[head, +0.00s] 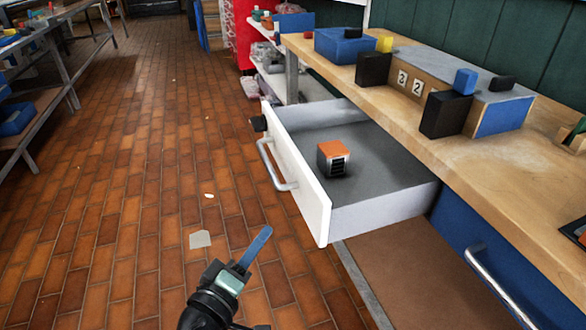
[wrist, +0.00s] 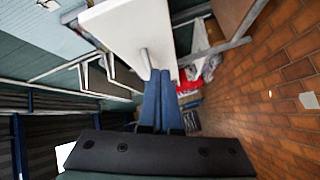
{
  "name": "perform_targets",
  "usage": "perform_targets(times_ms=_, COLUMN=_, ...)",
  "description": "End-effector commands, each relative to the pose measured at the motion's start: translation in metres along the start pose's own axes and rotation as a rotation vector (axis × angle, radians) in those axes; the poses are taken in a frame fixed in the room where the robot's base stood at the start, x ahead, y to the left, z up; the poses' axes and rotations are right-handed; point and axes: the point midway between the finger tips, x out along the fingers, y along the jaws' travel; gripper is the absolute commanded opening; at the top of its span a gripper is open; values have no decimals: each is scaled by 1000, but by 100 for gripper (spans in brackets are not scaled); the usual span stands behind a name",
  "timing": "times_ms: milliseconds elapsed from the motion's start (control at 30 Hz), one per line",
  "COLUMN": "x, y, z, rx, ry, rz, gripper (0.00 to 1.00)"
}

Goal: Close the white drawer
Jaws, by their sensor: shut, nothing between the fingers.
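The white drawer (head: 298,190) is pulled far out from under the wooden workbench in the head view. Its front has a grey bar handle (head: 272,166). An orange and black block (head: 333,158) sits inside on the grey drawer floor. My gripper (head: 262,236) is low in front of the drawer, over the floor, apart from the drawer front. Its blue fingers are shut with nothing between them. In the wrist view the shut fingers (wrist: 162,80) point toward the white drawer front (wrist: 125,30), and part of its handle (wrist: 145,58) shows near the fingertips.
The workbench top (head: 480,145) holds several black and blue blocks. A blue drawer (head: 480,245) with a bar handle is at the lower right. A red cabinet (head: 245,35) stands at the back. The brick floor (head: 130,190) left of the drawer is mostly clear.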

Motion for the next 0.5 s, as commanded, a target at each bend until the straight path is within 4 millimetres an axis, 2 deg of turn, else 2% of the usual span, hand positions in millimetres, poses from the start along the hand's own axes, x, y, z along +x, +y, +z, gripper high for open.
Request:
perform_targets(times_ms=33, x=-9, y=13, z=-6, rx=-68, ry=-8, rz=0, gripper=0)
perform_targets(times_ms=300, x=-45, y=15, z=-6, rx=-349, ry=-16, rz=44, gripper=0)
perform_targets(times_ms=500, x=-54, y=12, z=-5, rx=-422, ry=-9, rz=61, gripper=0)
